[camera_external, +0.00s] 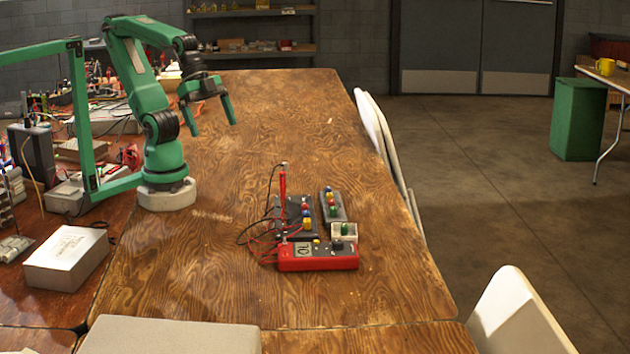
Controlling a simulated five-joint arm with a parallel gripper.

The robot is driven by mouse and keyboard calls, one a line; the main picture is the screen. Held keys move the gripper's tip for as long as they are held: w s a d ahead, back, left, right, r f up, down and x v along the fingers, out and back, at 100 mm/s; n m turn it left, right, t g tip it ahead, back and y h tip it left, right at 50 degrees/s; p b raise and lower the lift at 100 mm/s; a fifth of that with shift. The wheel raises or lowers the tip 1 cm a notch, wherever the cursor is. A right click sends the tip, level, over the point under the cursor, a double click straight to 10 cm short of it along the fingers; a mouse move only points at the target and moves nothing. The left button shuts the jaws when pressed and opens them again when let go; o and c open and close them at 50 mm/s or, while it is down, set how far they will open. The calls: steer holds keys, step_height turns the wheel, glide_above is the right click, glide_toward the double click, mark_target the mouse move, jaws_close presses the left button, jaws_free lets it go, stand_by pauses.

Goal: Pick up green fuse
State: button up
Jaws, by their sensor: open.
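A small green piece (345,229) sits in or on a small white box, just behind a red meter.
The red meter (318,257) with cables lies on the wooden table (230,290). A red probe (283,182) stands upright by the dark strips (336,197). A white box (66,258) lies at left. Chairs line the right edge. The table between gripper and strips is mostly clear.

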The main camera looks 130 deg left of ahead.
steer(key=c, duration=1.5)
